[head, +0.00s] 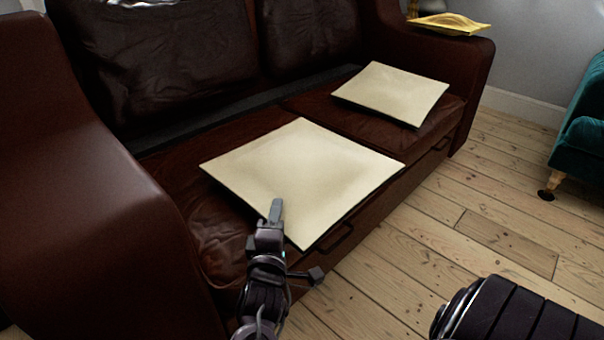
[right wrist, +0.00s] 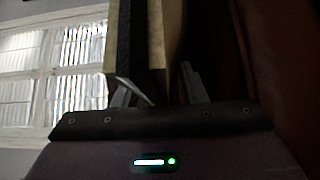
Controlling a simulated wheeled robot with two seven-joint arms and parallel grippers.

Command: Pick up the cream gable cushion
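A cream cushion (head: 300,170) lies flat on the near seat of the brown sofa, its near corner jutting over the front edge. A second cream cushion (head: 392,93) lies on the far seat. I cannot tell from their look which is the gable one. My right gripper (head: 275,212) is at the near cushion's front left edge, one finger showing over its top. In the right wrist view, the fingers (right wrist: 158,90) stand apart with the cream cushion edge (right wrist: 175,35) between them; a firm grip does not show. My left gripper is not in view.
The brown leather sofa (head: 95,170) has a high armrest at left and dark back cushions (head: 165,45). A yellow cushion (head: 450,23) lies on its far armrest. A teal seat (head: 585,130) stands at right. The floorboards (head: 450,215) in front are clear.

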